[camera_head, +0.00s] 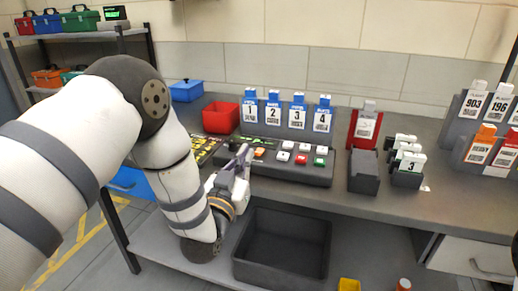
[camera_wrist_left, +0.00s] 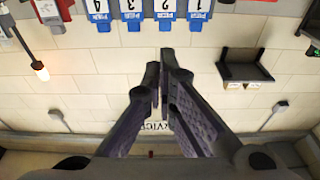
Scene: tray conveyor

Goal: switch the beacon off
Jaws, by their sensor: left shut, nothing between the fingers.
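A dark button console (camera_head: 290,172) lies on the bench, with orange, white, green and red buttons. My left gripper (camera_head: 243,156) is shut and empty over the console's left part, near the orange button (camera_head: 258,153). I cannot tell whether it touches a button. In the left wrist view, which is upside down, its two fingers (camera_wrist_left: 164,75) are together in the middle. A small lamp (camera_wrist_left: 41,72) glows warm orange at the left of that view. I cannot tell whether it is the beacon. My right gripper is out of view.
Blue-topped tags (camera_head: 287,111) numbered 1 to 4 stand behind the console. A red bin (camera_head: 221,118) is at the left, a red card holder (camera_head: 365,130) at the right. A dark empty crate (camera_head: 283,212) sits below the bench's front edge.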

